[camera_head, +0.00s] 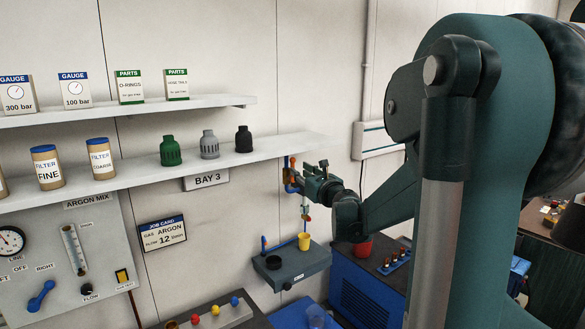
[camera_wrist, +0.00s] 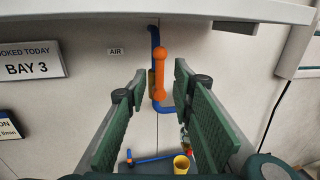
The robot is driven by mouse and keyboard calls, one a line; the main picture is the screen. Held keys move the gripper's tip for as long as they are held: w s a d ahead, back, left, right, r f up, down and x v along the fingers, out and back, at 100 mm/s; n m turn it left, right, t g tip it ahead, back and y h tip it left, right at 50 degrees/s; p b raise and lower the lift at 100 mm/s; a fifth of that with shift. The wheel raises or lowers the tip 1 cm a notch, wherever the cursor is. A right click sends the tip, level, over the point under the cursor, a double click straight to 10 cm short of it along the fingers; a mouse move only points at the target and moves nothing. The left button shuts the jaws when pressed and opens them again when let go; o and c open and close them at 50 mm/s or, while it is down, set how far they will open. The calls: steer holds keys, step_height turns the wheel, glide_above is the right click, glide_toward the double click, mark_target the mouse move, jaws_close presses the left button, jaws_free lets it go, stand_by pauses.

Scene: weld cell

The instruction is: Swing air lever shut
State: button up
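The air lever (camera_wrist: 160,68) is an orange bar with rounded ends, standing upright in the wrist view. It lies along a blue pipe (camera_wrist: 153,34) on the wall, beside the AIR label (camera_wrist: 115,51). In the head view the lever (camera_head: 292,163) is small, just left of my gripper (camera_head: 318,181). In the wrist view my gripper (camera_wrist: 160,78) is open, its two green fingers apart, with the lever showing between their tips. I see no contact; how deep the lever lies between the fingers I cannot tell.
A shelf (camera_head: 280,145) runs just above the pipe, with green, grey and black caps on it. Below stands a grey box (camera_head: 300,268) with a yellow cup (camera_head: 304,241). A conduit box (camera_head: 380,140) is on the wall to the right.

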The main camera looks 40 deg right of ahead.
mark_target(293, 166)
steer(key=shift+w, duration=0.15)
steer(key=shift+w+d+p, duration=0.1)
steer(key=shift+w+d, duration=0.15)
steer(key=shift+w, duration=1)
steer(key=shift+w+d+p, duration=0.1)
steer(key=shift+w+d, duration=0.15)
steer(key=shift+w, duration=0.95)
steer(key=shift+w+d+p, duration=0.1)
steer(key=shift+w+d, duration=0.15)
steer(key=shift+w, duration=1)
steer(key=shift+c, duration=0.7)
jaws_close()
